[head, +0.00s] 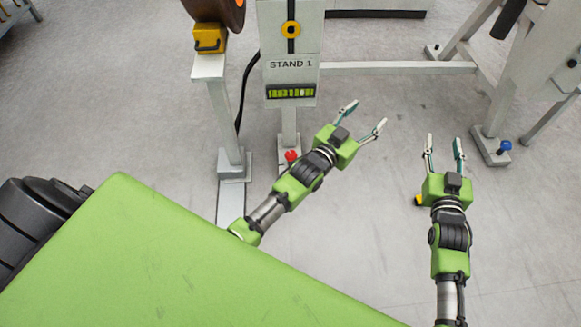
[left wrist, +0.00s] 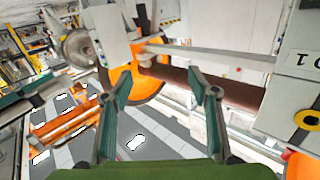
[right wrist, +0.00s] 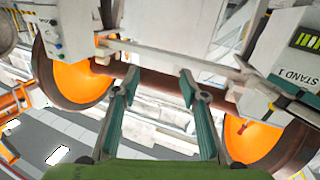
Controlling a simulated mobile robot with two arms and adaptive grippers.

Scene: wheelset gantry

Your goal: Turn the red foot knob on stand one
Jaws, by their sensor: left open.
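The red foot knob (head: 291,155) sits low at the base of stand one (head: 291,64), partly beside my left forearm in the head view. My left gripper (head: 365,117) is open and empty, up and to the right of the knob, with its fingers spread. In the left wrist view its fingers (left wrist: 158,82) have nothing between them, and the knob does not show. My right gripper (head: 444,142) is open and empty, well right of the knob. In the right wrist view its fingers (right wrist: 160,75) are apart, and the stand one sign (right wrist: 297,77) shows at right.
A grey post with a yellow block (head: 209,38) stands left of stand one. A second stand with a blue knob (head: 505,146) is at right. A low white rail (head: 400,67) runs between them. A small yellow thing (head: 418,200) shows beside my right gripper. Open floor lies between the stands.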

